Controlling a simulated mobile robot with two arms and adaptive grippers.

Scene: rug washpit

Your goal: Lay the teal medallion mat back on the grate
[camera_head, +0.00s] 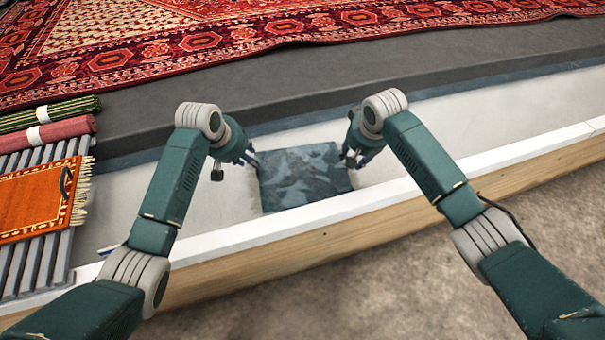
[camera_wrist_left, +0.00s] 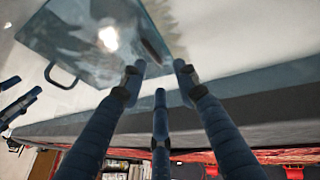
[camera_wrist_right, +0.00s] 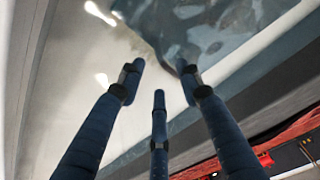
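A dark blue-teal rectangular mat (camera_head: 305,185) lies in the pale pit between my two grippers. Its surface looks mottled and glossy; I cannot make out a medallion. A dark loop handle (camera_wrist_left: 62,76) shows on it in the left wrist view. My left gripper (camera_head: 252,160) is at the mat's left side, fingers apart and empty. My right gripper (camera_head: 350,160) is at its right side, also with fingers apart; its fingertips are close to the mat edge (camera_wrist_right: 195,40). I cannot tell whether either gripper touches the mat. The slatted grate (camera_head: 60,262) is at the left.
An orange mat (camera_head: 30,200) with a dark loop lies on the grate. Rolled green (camera_head: 50,113) and red (camera_head: 50,134) rugs are behind it. A white-topped wooden kerb (camera_head: 290,232) runs in front of the pit. A large red rug (camera_head: 190,50) covers the far side.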

